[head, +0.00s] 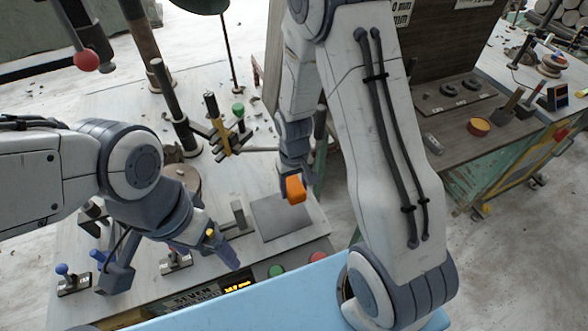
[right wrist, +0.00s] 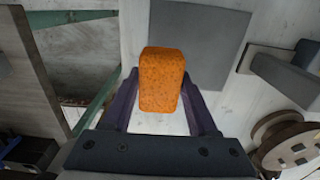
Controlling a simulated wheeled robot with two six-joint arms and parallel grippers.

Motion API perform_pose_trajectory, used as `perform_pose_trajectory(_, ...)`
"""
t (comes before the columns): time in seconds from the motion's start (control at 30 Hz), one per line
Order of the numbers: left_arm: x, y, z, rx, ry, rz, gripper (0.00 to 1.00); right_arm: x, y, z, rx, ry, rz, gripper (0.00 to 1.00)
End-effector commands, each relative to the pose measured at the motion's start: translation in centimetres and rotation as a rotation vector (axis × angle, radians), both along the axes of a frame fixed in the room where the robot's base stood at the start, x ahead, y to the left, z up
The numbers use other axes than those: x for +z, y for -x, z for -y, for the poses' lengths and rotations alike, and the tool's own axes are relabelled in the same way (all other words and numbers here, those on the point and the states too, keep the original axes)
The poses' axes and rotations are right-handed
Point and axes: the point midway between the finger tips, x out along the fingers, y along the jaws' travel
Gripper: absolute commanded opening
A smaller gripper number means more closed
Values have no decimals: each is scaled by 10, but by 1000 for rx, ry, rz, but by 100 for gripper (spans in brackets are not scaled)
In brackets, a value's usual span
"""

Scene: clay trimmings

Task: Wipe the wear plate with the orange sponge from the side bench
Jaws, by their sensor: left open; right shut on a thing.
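The orange sponge (head: 295,189) is held in my right gripper (head: 292,180). It also shows between the two fingers in the right wrist view (right wrist: 161,80). My left gripper (head: 173,262) is open and empty, left of the plate over the bench's front.
A grey block-shaped fixture (head: 238,216) stands just left of the plate.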

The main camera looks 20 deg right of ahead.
Motion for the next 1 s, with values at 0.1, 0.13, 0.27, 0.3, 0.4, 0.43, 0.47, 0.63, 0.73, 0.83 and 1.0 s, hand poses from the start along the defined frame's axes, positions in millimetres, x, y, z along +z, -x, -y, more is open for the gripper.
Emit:
perform_pose_trajectory(0.1,14,0,0,0,0,0,100,16,-1,-1,1,0,1,0)
perform_pose_trajectory(0.13,17,0,0,0,0,0,100,19,-1,-1,2,0,2,0)
perform_pose_trajectory(0.27,27,0,0,0,0,0,100,30,-1,-2,3,0,2,0)
perform_pose_trajectory(0.3,31,0,0,0,0,0,100,34,-1,-2,3,0,2,0)
perform_pose_trajectory(0.4,38,0,0,0,0,0,100,42,-1,-2,4,0,2,0)
perform_pose_trajectory(0.43,40,0,0,0,0,0,100,44,-1,-3,4,0,2,0)
perform_pose_trajectory(0.47,41,0,0,0,0,0,100,46,-1,-3,4,0,2,0)
perform_pose_trajectory(0.63,42,0,0,0,0,0,100,47,-1,-3,5,0,1,0)
perform_pose_trajectory(0.73,41,0,0,0,0,0,100,47,-1,-3,5,0,1,0)
perform_pose_trajectory(0.83,41,0,0,0,0,0,100,47,-1,-3,5,0,1,0)
perform_pose_trajectory(1.0,41,0,0,0,0,0,100,47,-1,-3,5,0,1,0)
